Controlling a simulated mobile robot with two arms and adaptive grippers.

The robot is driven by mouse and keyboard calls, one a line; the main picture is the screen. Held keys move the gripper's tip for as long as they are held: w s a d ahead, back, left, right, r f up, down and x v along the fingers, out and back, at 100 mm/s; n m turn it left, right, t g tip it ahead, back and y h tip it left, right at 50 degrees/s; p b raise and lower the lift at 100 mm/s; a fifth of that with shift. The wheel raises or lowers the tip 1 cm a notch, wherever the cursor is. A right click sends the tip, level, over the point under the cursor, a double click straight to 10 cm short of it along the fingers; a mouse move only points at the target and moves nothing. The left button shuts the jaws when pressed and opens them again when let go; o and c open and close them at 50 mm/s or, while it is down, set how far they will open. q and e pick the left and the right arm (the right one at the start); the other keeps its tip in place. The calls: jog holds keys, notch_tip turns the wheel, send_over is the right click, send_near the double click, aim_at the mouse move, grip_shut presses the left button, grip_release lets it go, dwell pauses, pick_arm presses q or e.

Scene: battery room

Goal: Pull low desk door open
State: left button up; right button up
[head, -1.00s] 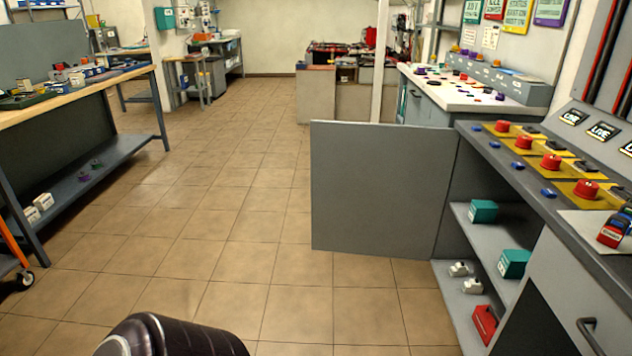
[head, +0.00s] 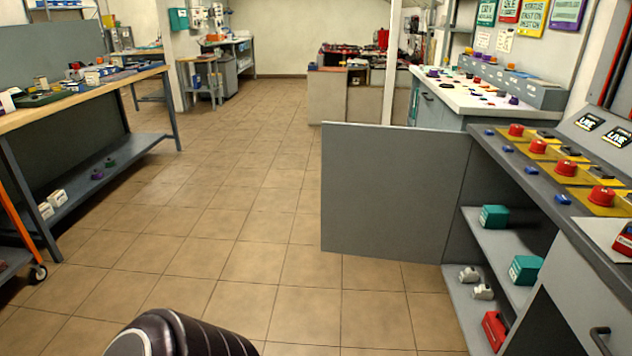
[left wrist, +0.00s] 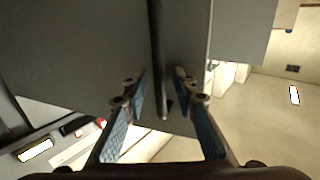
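The grey low desk door (head: 390,190) stands swung out wide, its broad flat face toward me in the head view. Behind it the grey desk (head: 545,170) shows its open compartment, with boxes on the shelves. In the left wrist view my left gripper (left wrist: 160,88) has its two blue-padded fingers spread apart. I see nothing clamped, and I cannot tell whether the fingers touch a panel. The left gripper is outside the head view, and the right gripper is in neither view.
Teal boxes (head: 494,217) and a red item (head: 495,330) lie inside the compartment. A drawer front with a dark handle (head: 600,340) is at the lower right. A workbench (head: 90,95) and an orange-framed cart (head: 22,225) stand left. The tiled floor (head: 210,225) between is clear.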

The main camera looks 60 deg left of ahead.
pick_arm(q)
notch_tip(320, 180, up, 7)
jog(key=shift+r, duration=0.2)
jog(key=shift+c, duration=0.3)
